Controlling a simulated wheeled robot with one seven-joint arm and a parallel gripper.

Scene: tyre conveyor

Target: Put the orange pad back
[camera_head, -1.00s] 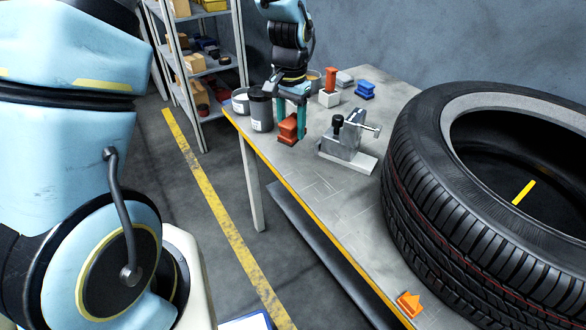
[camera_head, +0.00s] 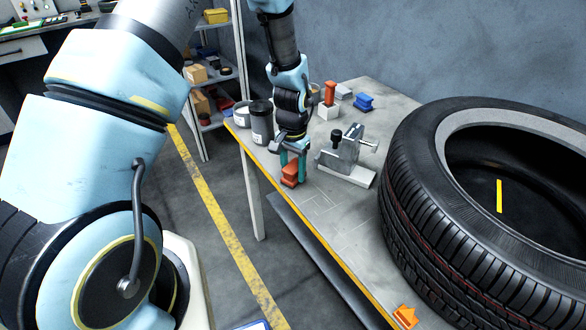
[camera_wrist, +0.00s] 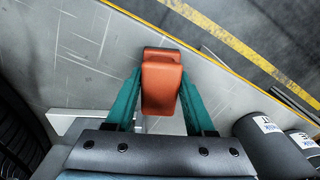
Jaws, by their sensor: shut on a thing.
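The orange pad (camera_head: 290,174) is an orange-red block with a narrower waist and a wider top. My gripper (camera_head: 293,167) points down with its teal fingers shut on the pad's sides. The pad is near the yellow front edge of the grey bench (camera_head: 345,232), left of the grey clamp fixture. In the wrist view the pad (camera_wrist: 161,82) sits between the two teal fingers (camera_wrist: 160,95). I cannot tell whether its underside touches the bench. Faint pale outlines are drawn on the bench just right of it.
The grey clamp fixture (camera_head: 346,158) stands close right of my gripper. A black canister (camera_head: 261,123) and a white-topped tub (camera_head: 242,115) stand behind. A blue block (camera_head: 364,102) is farther back. A big tyre (camera_head: 480,200) fills the right; a bright orange piece (camera_head: 404,316) lies at the front corner.

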